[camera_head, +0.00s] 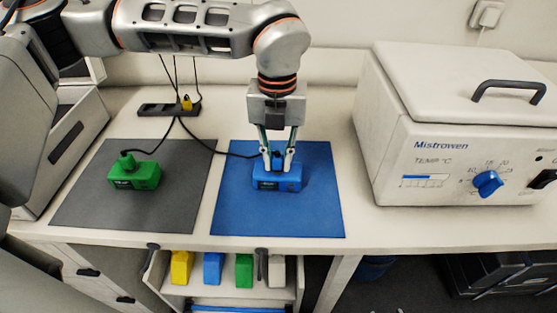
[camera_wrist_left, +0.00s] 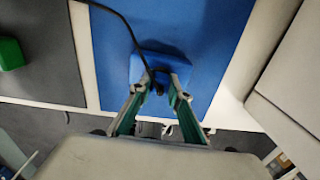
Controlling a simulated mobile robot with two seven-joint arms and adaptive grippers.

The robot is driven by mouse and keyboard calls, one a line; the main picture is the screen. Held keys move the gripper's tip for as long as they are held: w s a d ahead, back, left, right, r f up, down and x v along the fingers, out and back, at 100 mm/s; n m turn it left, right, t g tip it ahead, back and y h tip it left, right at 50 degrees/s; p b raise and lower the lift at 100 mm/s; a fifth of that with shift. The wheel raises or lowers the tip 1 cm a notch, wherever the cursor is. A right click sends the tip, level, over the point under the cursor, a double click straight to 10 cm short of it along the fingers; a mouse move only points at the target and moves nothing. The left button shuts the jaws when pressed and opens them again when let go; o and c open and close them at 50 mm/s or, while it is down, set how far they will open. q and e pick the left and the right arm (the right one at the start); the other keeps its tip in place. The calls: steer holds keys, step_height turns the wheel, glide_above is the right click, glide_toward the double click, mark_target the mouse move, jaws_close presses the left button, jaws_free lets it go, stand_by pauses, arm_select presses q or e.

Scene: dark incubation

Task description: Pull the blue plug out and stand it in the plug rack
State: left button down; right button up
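The blue plug (camera_head: 277,158) sits on top of a blue block (camera_head: 278,181) on the blue mat; it is mostly hidden by my fingers. A dark cord leads to it from the left. My left gripper (camera_head: 278,160) points down, with one finger on each side of the plug. In the left wrist view, my left gripper (camera_wrist_left: 160,84) has its fingertips close about the dark cord end over the blue block (camera_wrist_left: 139,66). I cannot tell whether they touch the plug. The black plug rack (camera_head: 158,110) lies at the back, with a yellow plug (camera_head: 187,103) standing in it. My right gripper is not in view.
A green block (camera_head: 136,181) with its plug and cord stands on the grey mat (camera_head: 85,211). A white Mistrowen incubator (camera_head: 455,150) fills the right side. An open drawer (camera_head: 226,292) with coloured blocks is below the table edge. Cords cross between rack and mats.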

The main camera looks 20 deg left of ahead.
mark_target(277, 152)
arm_select(q)
steer(key=shift+r+p, duration=0.35)
steer(key=shift+r, duration=0.3)
steer(key=shift+r+p, duration=1.25)
steer(key=shift+r, duration=1.1)
